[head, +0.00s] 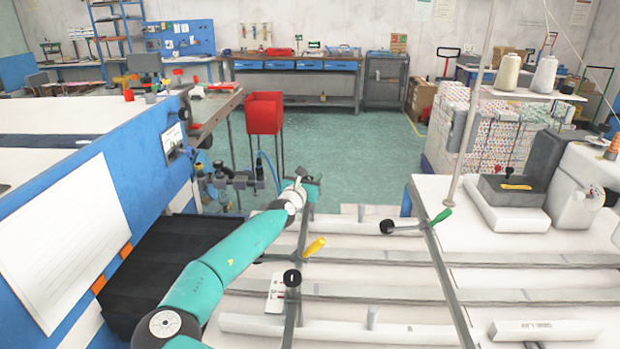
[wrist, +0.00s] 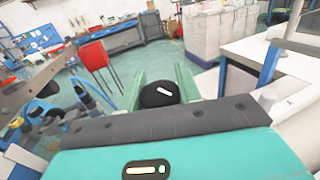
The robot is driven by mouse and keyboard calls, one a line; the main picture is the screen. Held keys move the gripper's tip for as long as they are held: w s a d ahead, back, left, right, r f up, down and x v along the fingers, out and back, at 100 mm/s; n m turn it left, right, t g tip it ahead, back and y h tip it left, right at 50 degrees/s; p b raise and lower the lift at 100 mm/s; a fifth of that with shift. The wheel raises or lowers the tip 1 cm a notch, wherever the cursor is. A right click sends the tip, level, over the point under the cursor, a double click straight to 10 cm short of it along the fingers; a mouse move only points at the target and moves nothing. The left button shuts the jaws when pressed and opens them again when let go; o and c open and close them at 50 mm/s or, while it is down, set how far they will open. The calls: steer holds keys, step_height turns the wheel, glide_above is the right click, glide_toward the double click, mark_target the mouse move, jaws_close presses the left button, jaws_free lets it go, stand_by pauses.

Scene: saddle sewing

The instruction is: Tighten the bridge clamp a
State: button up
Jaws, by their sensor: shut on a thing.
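My gripper (head: 312,187) is at the far end of the left cross bar (head: 303,238) in the head view. In the wrist view its two green fingers (wrist: 160,88) stand either side of a round black knob (wrist: 158,97) with a white mark, and are shut on it. The head view hides this knob behind my gripper. No letter a is readable.
Pale rails (head: 360,290) run across under the bars. A blue-sided table (head: 120,180) stands left of my arm. A sewing machine (head: 585,180) with thread cones fills the right.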

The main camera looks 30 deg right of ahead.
steer(key=shift+f, duration=0.15)
stand_by(0.5)
steer(key=o, duration=1)
steer(key=shift+w, duration=0.15)
steer(key=shift+c, duration=0.2)
steer(key=v, duration=1.4)
steer(key=shift+w, duration=0.1)
steer(key=shift+c, duration=0.2)
